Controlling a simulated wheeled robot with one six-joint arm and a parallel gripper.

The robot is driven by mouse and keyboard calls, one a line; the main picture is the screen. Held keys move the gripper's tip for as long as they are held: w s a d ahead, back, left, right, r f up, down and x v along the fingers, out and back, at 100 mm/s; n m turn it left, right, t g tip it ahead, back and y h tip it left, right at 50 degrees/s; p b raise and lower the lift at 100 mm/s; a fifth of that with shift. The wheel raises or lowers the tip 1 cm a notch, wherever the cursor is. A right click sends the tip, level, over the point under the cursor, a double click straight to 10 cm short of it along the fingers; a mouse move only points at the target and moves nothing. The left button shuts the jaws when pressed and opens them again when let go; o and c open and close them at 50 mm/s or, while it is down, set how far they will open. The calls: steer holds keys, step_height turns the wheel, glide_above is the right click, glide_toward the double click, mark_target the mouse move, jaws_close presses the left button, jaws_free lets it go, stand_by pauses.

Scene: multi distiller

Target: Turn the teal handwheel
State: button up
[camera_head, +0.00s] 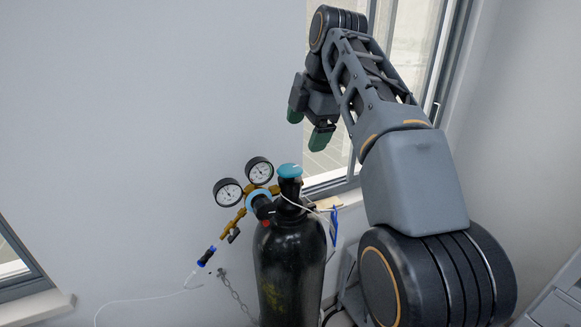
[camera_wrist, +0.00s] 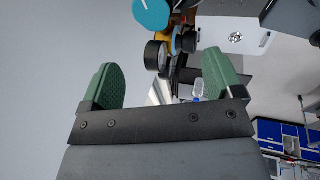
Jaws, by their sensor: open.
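The teal handwheel (camera_head: 290,171) sits on top of a black gas cylinder (camera_head: 289,265). A second blue-teal ring (camera_head: 258,199) is on the regulator, left of the cylinder neck. In the wrist view a teal disc (camera_wrist: 152,13) shows at the top edge, partly cut off; it looks like the handwheel. My gripper (camera_head: 308,122) is above the handwheel in the head view, apart from it. Its green fingers are spread with nothing between them, also in the wrist view (camera_wrist: 162,76).
Two round gauges (camera_head: 228,192) (camera_head: 259,170) and brass fittings stick out left of the cylinder. A thin white hose (camera_head: 140,300) runs left. A chain (camera_head: 235,294) hangs beside the cylinder. The wall and window (camera_head: 335,150) are close behind. Blue cabinets (camera_wrist: 285,137) appear in the wrist view.

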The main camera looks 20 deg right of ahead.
mark_target(290, 169)
steer(key=w+f+n+b, duration=0.1)
steer(key=f, duration=0.2)
steer(key=w+a+f+n+b, duration=0.1)
steer(key=w+f, duration=0.1)
steer(key=f, duration=0.2)
steer(key=w+f+n+b, duration=0.1)
steer(key=w+f+n, duration=0.1)
steer(key=f, duration=0.2)
steer(key=shift+a, duration=0.4)
steer(key=shift+s, duration=0.1)
steer(key=c, duration=0.9)
